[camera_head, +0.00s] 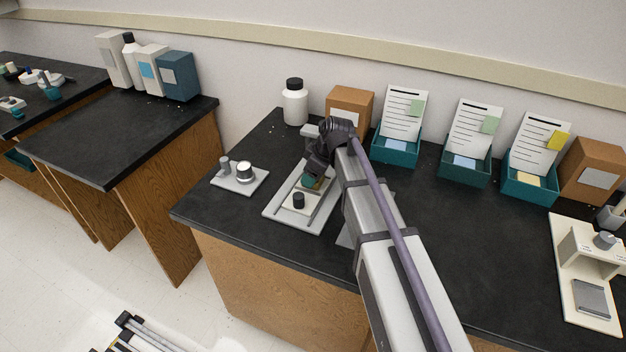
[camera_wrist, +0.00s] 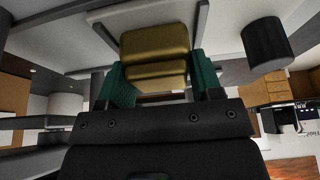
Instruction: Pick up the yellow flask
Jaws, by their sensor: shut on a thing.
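In the wrist view the yellow flask (camera_wrist: 153,42) shows as a dull gold, blocky shape in two parts. My gripper (camera_wrist: 158,72) has its teal fingers on either side of it and is shut on it. In the head view my gripper (camera_head: 310,181) is low over a pale tray on the dark bench, and my arm hides most of the flask. I cannot tell whether the flask still touches the tray.
The pale tray (camera_head: 273,211) has a black knob (camera_head: 298,200) near its front. A small grey plate (camera_head: 238,182) with two cylinders stands to the left. A white bottle (camera_head: 295,107), a cardboard box (camera_head: 349,103) and teal card boxes (camera_head: 396,151) stand behind.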

